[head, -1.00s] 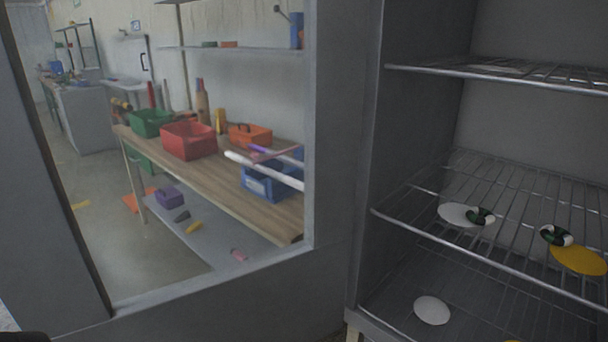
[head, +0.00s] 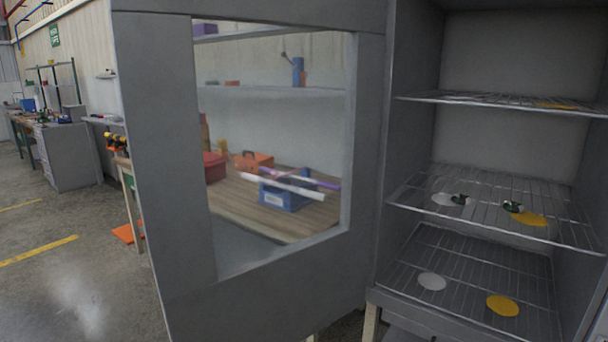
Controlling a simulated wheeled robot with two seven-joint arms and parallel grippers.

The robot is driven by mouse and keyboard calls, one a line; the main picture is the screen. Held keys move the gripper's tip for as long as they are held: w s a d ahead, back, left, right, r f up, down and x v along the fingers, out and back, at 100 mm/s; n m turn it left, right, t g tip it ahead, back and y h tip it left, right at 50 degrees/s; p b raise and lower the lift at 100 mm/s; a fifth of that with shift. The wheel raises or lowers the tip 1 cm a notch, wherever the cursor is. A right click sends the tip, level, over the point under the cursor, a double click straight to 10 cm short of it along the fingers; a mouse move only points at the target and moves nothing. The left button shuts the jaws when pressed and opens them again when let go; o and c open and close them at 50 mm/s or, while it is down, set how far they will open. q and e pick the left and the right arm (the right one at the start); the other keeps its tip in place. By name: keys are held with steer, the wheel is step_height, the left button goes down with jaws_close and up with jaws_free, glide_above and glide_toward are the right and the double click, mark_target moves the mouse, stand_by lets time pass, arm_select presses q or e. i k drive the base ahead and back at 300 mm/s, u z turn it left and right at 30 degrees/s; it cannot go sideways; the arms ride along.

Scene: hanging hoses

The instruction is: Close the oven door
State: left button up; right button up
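The oven door (head: 180,180) stands open on the left in the head view. It is a grey frame around a large window, and its right side meets the oven's left edge. The oven (head: 408,150) is on the right, with its inside exposed and several wire racks (head: 480,195) in it. White and yellow discs lie on the racks, such as a yellow disc (head: 502,306) on the lowest one. Two small dark green and white items (head: 512,207) lie on the middle rack. Neither of my grippers is in view.
Through the door window a wooden bench (head: 300,218) holds a blue bin (head: 284,197) and an orange box (head: 254,161). Open concrete floor (head: 75,280) with yellow lines lies left of the door. A grey cabinet (head: 72,157) stands farther back.

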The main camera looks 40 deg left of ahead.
mark_target(294, 291)
steer(key=z, duration=2.7)
steer(key=k, duration=2.85)
steer(key=u, duration=1.95)
steer(key=i, duration=1)
steer(key=z, duration=0.1)
